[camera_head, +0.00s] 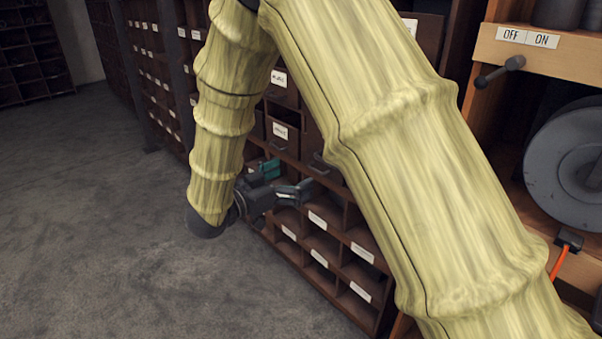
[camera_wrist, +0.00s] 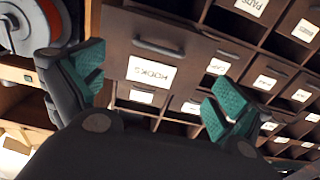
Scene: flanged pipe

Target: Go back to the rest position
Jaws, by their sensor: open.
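My gripper (camera_head: 288,182) shows in the head view at the end of my arm, in front of the wooden cabinet of labelled drawers and compartments (camera_head: 325,243). In the wrist view my gripper (camera_wrist: 152,88) has its two teal-padded fingers spread wide apart, with nothing between them. Behind the fingers is a drawer front labelled "HOOKS" (camera_wrist: 155,50). I cannot tell how close the fingertips are to the cabinet. My arm covers much of the middle and right of the head view and hides part of the cabinet.
A wooden bench with an OFF/ON lever (camera_head: 499,73) and a grey flanged disc (camera_head: 566,165) stands at the right, with an orange cable (camera_head: 558,263) below. The concrete floor (camera_head: 100,220) at the left is clear. More shelves (camera_head: 30,55) stand far left.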

